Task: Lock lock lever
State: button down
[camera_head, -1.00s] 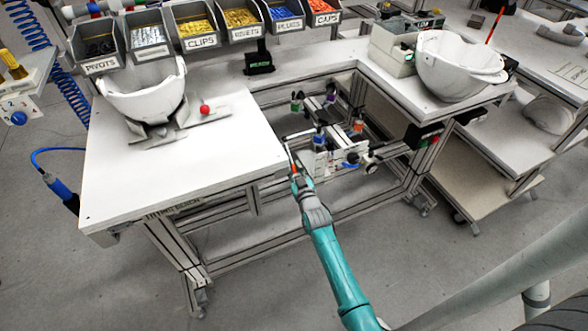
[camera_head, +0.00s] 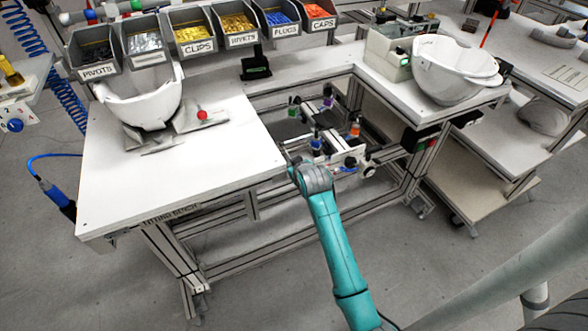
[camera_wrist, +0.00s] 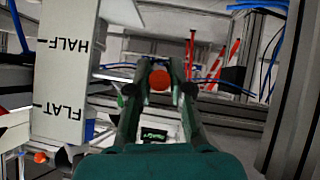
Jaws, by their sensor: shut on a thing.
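In the wrist view, a round red-orange knob (camera_wrist: 159,80) sits between the fingertips of my gripper (camera_wrist: 160,72); I take it as the end of the lock lever. The fingers are closed on it from both sides. A white plate (camera_wrist: 66,75) marked HALF and FLAT, upside down in this view, stands just left of the fingers. In the head view my gripper (camera_head: 297,163) is at the front right corner of the white fitting bench, and its wrist hides the knob.
The bench top (camera_head: 110,200) carries a white helmet shell (camera_head: 140,105) on a stand with a red ball knob (camera_head: 202,115). Labelled bins (camera_head: 195,32) line the back. Another shell (camera_head: 455,70) sits on the right. A grey post (camera_wrist: 288,90) stands right of my fingers.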

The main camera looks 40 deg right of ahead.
jog(key=shift+w+r, duration=0.1)
jog(key=shift+r, duration=0.45)
jog(key=shift+r+g, duration=0.1)
jog(key=shift+g, duration=0.2)
jog(key=c, duration=1)
grip_release()
jog(key=shift+c, duration=0.2)
jog(key=shift+s+a, duration=0.1)
jog(key=shift+s, duration=0.2)
jog(key=v, duration=1.1)
jog(key=shift+r, duration=0.2)
jog(key=shift+s+f, duration=0.1)
